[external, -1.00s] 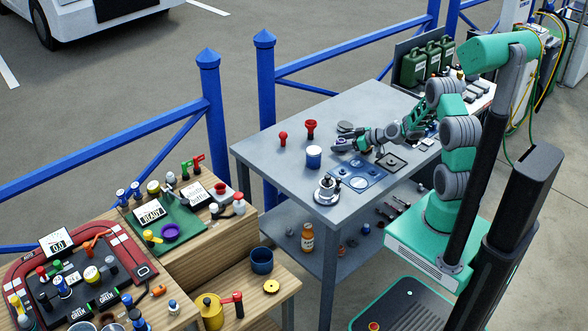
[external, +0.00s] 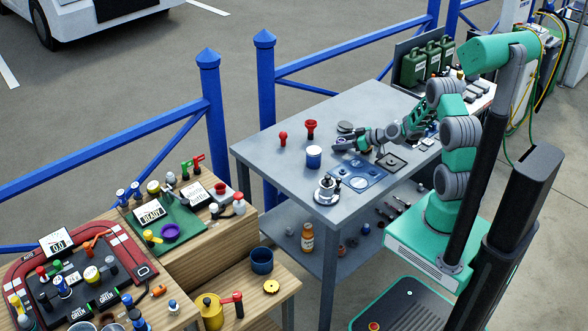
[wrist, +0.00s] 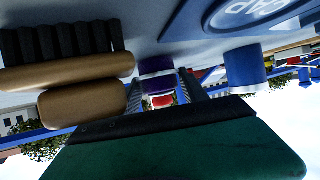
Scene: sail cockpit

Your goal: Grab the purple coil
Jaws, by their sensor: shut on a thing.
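My gripper (external: 340,145) is low over the grey table, near its middle, with its fingers pointing left. In the wrist view its two fingers (wrist: 162,92) are shut on a purple coil (wrist: 157,65) with a pale band, which sits between the fingertips. In the external view the held coil is hidden or too small to make out. A separate purple ring-shaped piece (external: 170,231) lies on the green mat at the left.
A blue-and-white cup (external: 314,157) stands just left of my gripper. Two red-topped pieces (external: 311,127) stand further back. A blue panel (external: 361,175) and a silver device (external: 327,190) are in front. The table's back left is bare.

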